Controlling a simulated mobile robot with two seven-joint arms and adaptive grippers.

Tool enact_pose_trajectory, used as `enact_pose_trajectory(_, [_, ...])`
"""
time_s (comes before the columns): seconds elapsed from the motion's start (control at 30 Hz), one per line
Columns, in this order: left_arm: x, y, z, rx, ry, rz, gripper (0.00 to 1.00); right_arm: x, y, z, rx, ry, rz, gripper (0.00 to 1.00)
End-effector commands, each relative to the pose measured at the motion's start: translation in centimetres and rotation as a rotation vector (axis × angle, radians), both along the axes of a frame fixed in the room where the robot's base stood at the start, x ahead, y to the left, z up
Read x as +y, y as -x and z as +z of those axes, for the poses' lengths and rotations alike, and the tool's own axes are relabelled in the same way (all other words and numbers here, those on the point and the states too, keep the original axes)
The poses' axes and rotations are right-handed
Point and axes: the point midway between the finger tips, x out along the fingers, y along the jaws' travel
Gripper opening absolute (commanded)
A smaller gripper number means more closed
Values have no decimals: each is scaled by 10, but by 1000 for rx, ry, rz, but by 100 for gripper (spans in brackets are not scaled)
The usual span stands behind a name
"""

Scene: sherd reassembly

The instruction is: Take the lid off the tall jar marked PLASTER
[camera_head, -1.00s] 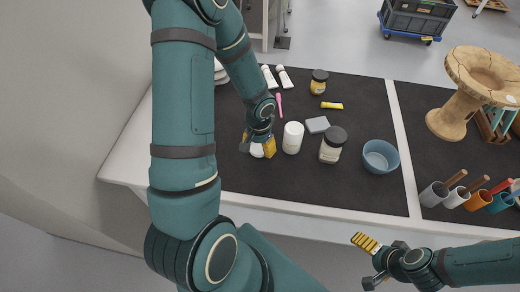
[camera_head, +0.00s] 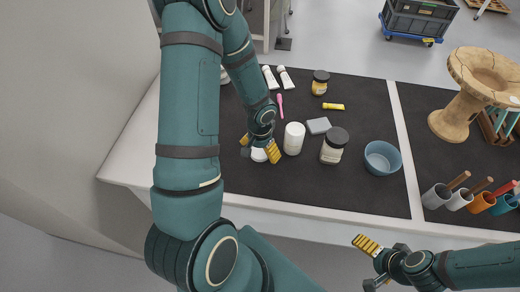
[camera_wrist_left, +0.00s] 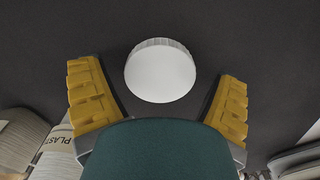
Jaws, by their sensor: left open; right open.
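The tall white PLASTER jar (camera_head: 293,138) stands upright on the dark mat, just right of my left gripper. Part of its label (camera_wrist_left: 58,143) shows in the left wrist view, at the lower left. A white round lid (camera_head: 259,155) with a ribbed edge is left of the jar, and appears to lie flat on the mat. In the wrist view the lid (camera_wrist_left: 160,74) sits between the fingers with a gap on each side. My left gripper (camera_head: 260,148) is open around it. My right gripper (camera_head: 368,263) is open and empty, in front of the table.
A dark-lidded jar (camera_head: 334,146), a grey block (camera_head: 318,125) and a blue bowl (camera_head: 382,158) stand right of the white jar. Behind are a yellow-labelled jar (camera_head: 320,82), white tubes (camera_head: 270,78) and a pink tool (camera_head: 280,105). Bare mat lies in front of the jars.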

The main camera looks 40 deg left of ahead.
Motion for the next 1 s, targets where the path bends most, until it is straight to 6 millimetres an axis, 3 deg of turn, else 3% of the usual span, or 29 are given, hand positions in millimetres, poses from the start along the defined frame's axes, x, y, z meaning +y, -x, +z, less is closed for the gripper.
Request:
enact_pose_trajectory(0.4, [1,-1,80,-5,-1,1,90,1,5,27,12,-3,2,100])
enact_pose_trajectory(0.6, [0,-1,109,-3,-1,1,90,1,7,35,16,-3,4,100])
enact_pose_trajectory(1.0, [0,0,121,0,0,0,90,1,7,37,18,-4,4,100])
